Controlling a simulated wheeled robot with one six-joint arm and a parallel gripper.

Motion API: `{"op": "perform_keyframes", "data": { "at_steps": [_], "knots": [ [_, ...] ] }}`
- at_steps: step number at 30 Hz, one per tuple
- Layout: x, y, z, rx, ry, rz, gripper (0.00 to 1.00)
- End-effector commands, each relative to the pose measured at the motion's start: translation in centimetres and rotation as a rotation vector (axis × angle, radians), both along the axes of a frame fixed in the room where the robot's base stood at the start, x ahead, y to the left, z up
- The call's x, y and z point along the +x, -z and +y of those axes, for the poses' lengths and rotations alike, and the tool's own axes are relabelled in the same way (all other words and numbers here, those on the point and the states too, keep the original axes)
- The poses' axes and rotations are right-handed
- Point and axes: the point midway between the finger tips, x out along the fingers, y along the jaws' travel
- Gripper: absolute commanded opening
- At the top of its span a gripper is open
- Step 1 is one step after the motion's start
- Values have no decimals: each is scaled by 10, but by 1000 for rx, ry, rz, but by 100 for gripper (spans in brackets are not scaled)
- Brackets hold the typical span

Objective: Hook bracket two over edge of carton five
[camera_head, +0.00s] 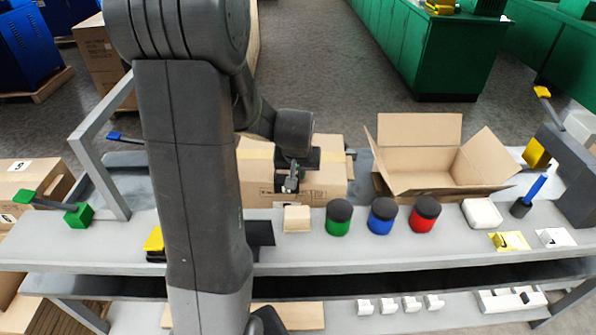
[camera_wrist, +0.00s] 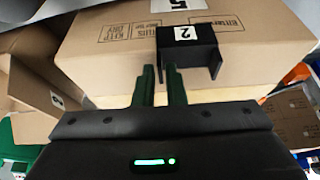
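Carton five (camera_wrist: 110,55) is a brown box with a "5" label at the top of the wrist view; it also shows behind the bench front in the head view (camera_head: 325,180). Bracket two (camera_wrist: 205,52) is a black bent piece with a white "2" label, at the carton's upper edge. Whether it rests on that edge or hangs just in front of it, I cannot tell. My gripper (camera_wrist: 160,85) has its two fingers close together around the bracket's left side plate. The fingers hide part of that plate. In the head view my gripper (camera_head: 291,178) is in front of the carton.
An open, empty carton (camera_head: 430,180) stands to the right. Green, blue and red jars (camera_head: 381,217) line the bench front, with a small wooden block (camera_head: 297,219) left of them. A grey frame (camera_head: 105,150) rises at the left.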

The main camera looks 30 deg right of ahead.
Motion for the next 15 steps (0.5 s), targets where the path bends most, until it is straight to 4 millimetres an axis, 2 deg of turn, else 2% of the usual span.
{"op": "perform_keyframes", "data": {
  "at_steps": [1, 2, 3, 11, 15],
  "knots": [
    [0, 0, 0, 0, 0, 0, 21],
    [0, 0, 0, 0, 0, 0, 27],
    [0, 0, 0, 0, 0, 0, 29],
    [0, -1, 0, 0, 0, 0, 29],
    [-2, -8, 1, -1, 0, -2, 29]
  ]
}}
